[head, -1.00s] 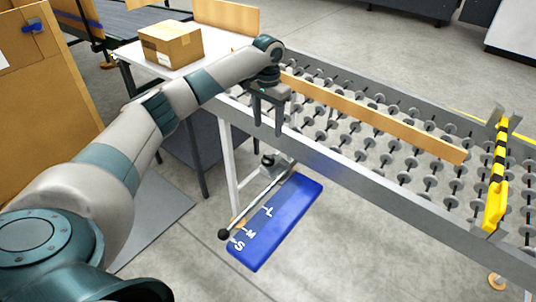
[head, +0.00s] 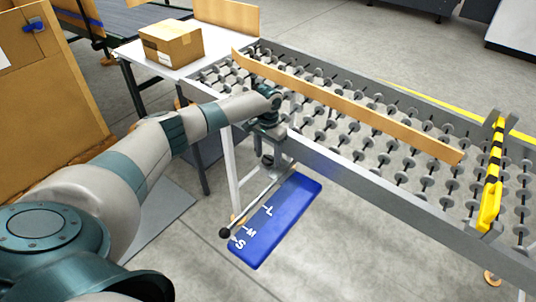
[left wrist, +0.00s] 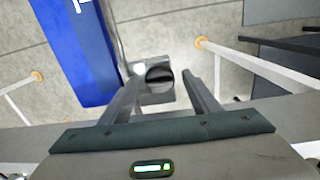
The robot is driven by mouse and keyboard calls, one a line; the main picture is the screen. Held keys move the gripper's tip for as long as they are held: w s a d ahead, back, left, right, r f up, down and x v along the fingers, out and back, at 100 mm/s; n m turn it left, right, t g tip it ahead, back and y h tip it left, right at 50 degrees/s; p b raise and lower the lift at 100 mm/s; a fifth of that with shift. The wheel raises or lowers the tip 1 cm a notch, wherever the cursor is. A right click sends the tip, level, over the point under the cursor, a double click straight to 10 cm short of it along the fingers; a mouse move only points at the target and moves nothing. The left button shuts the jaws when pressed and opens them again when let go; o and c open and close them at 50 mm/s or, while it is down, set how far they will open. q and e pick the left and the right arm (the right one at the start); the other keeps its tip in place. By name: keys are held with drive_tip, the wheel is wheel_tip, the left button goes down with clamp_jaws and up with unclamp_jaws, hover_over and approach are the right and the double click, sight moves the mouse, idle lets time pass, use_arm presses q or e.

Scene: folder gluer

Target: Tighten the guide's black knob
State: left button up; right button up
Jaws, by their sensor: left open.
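The black knob (left wrist: 160,77) shows in the left wrist view as a dark round cap with a slot-like line, on a grey block. In the head view it sits under the conveyor's near side, largely hidden by my gripper. My left gripper (head: 267,153) is open just above it. In the left wrist view its fingers (left wrist: 168,82) stand on either side of the knob; contact cannot be told. The guide (head: 345,103), a long wooden-coloured rail, lies diagonally over the rollers. My right gripper is not in view.
A rod with a black ball end (head: 225,232) lies over the blue S-M-L plate (head: 283,218). The conveyor's side rail (head: 370,180) is close beside my gripper. A yellow-black bar (head: 492,185) crosses the rollers. A cardboard box (head: 172,43) stands on the white table.

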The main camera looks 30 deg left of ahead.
use_arm(q)
drive_tip(key=c, duration=1.1)
drive_tip(key=shift+o, duration=0.2)
